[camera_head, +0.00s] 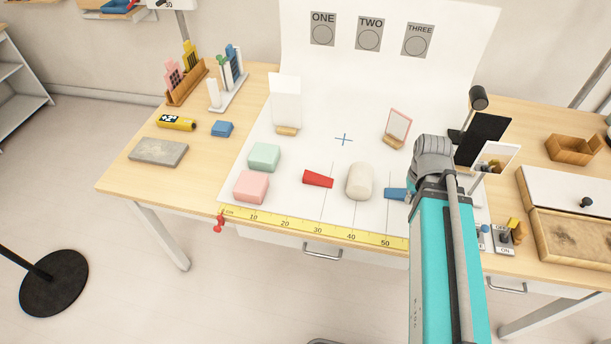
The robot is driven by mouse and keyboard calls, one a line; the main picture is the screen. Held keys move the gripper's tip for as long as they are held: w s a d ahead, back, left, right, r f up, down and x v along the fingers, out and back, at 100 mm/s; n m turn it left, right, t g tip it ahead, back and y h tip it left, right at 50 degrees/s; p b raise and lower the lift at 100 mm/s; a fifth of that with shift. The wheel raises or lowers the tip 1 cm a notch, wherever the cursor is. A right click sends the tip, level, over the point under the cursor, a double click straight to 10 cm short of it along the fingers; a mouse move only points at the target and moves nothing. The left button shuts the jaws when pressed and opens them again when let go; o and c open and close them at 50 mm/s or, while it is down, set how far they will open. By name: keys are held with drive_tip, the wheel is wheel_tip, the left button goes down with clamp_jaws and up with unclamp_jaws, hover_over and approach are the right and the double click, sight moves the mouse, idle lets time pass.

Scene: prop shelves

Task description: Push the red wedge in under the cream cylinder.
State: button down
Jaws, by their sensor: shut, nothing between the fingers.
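The red wedge (317,179) lies on the white sheet near the front of the table. Its narrower end appears to point right, toward the cream cylinder (360,181). The cylinder rests on the sheet just right of the wedge, with a small gap of bare sheet between them. My teal and grey arm rises at the right, beyond the cylinder. My gripper cannot be made out; the arm's own links seem to hide it.
A blue piece (396,194) lies right of the cylinder, partly behind my arm. Pink (251,187) and green (264,157) blocks stand left of the wedge. A yellow ruler (318,229) runs along the front edge. The sheet behind the wedge is clear.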

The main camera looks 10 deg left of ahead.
drive_tip(key=w+a+n, duration=0.4)
drive_tip(key=w+a, duration=0.1)
drive_tip(key=a, duration=0.3)
drive_tip(key=n, duration=1.3)
approach(300, 179)
drive_tip(key=a+r, duration=0.2)
drive_tip(key=a, duration=0.3)
drive_tip(key=shift+w+d+r+b, duration=0.2)
drive_tip(key=shift+d+b, duration=0.05)
drive_tip(key=shift+b, duration=0.1)
drive_tip(key=shift+f, duration=0.15)
wheel_tip(300, 179, down, 10)
drive_tip(key=b, duration=1)
drive_tip(key=shift+d, duration=2.05)
drive_tip(key=shift+s+d, duration=0.1)
